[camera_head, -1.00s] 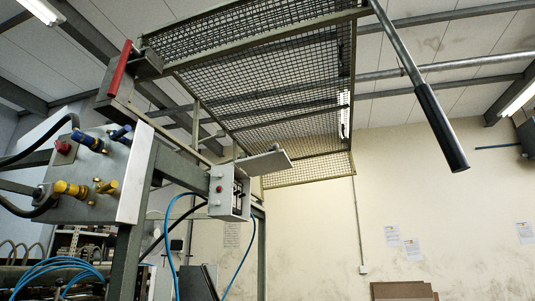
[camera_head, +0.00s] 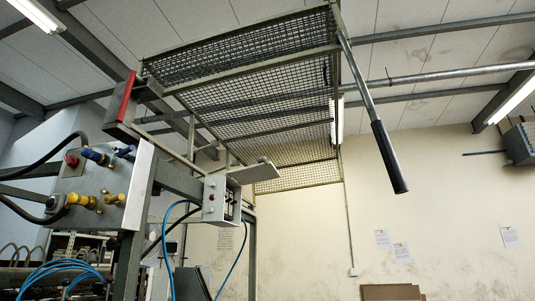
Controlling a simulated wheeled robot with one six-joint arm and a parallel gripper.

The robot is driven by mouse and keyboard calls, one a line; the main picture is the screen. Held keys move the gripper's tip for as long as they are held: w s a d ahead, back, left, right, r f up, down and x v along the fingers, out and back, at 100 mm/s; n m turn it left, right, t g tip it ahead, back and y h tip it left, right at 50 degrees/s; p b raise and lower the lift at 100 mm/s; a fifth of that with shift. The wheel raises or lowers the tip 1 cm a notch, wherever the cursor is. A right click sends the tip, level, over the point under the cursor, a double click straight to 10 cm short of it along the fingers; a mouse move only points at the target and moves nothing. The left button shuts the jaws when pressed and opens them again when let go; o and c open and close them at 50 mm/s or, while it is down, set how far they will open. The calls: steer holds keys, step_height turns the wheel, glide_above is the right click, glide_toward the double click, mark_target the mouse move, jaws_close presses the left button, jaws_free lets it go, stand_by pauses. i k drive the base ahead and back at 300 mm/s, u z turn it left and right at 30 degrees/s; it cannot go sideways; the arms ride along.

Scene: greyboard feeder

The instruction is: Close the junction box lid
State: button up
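The junction box (camera_head: 216,202) is a small light-grey box fixed to the machine frame, left of the middle in the head view. My gripper is not in view.
A mesh guard (camera_head: 255,100) is raised above the box. A long lever with a black grip (camera_head: 389,157) hangs at the right. A panel with yellow and blue fittings (camera_head: 97,190) is at the left. Blue hoses (camera_head: 170,250) run below the box.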

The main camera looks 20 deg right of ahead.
mark_target(265, 172)
steer(key=u, duration=0.8)
steer(key=i, duration=0.85)
steer(key=z, duration=0.25)
